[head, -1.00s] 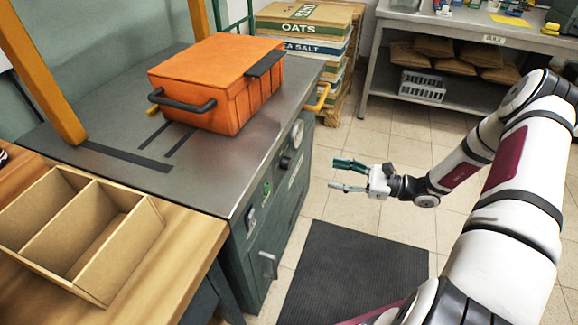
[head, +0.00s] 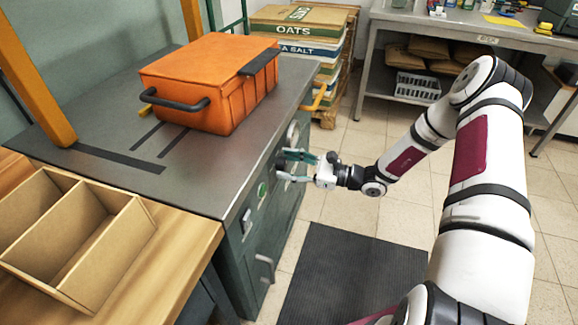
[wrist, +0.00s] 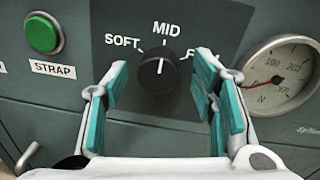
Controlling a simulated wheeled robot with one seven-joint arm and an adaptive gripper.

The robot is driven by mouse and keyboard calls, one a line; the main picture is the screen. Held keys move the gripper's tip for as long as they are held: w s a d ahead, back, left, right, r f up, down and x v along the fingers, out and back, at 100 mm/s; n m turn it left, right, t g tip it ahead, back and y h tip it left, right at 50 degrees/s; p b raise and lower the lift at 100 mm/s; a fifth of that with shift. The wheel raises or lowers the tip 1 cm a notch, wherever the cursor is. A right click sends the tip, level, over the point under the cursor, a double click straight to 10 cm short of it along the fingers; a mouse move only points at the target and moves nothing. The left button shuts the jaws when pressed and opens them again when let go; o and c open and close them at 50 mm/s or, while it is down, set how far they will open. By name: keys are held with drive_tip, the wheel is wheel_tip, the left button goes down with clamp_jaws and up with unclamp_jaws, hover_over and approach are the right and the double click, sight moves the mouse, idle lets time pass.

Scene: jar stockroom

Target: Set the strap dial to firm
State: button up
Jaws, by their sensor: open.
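The strap dial (wrist: 158,72) is a black knob on the dark green machine front in the wrist view. Its white pointer line points up, close to MID. SOFT is printed to its left, and the label on its right is mostly hidden by a finger, with only an F showing. My gripper (wrist: 162,105) is open and empty, its teal-padded fingers on either side of the knob's lower part in the picture. I cannot tell whether they touch it. In the head view my gripper (head: 290,167) is at the machine's front panel and hides the dial.
A green button (wrist: 41,34) above a STRAP label is left of the dial, and a gauge (wrist: 281,75) is right. An orange case (head: 205,85) sits on the metal top. A divided wooden box (head: 75,240) is at left. A dark mat (head: 350,275) lies on clear floor.

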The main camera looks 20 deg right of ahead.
drive_tip(key=c, duration=1.1)
drive_tip(key=shift+c, duration=0.2)
drive_tip(key=shift+m, duration=0.4)
drive_tip(key=m+p, duration=0.2)
drive_tip(key=m, duration=0.2)
drive_tip(key=shift+m, duration=0.4)
drive_tip(key=m+p, duration=0.1)
drive_tip(key=m, duration=0.5)
drive_tip(key=shift+f+m+t+p, duration=0.1)
drive_tip(key=shift+m+t+p, duration=0.2)
drive_tip(key=shift+t+p, duration=0.1)
drive_tip(key=o, duration=1.1)
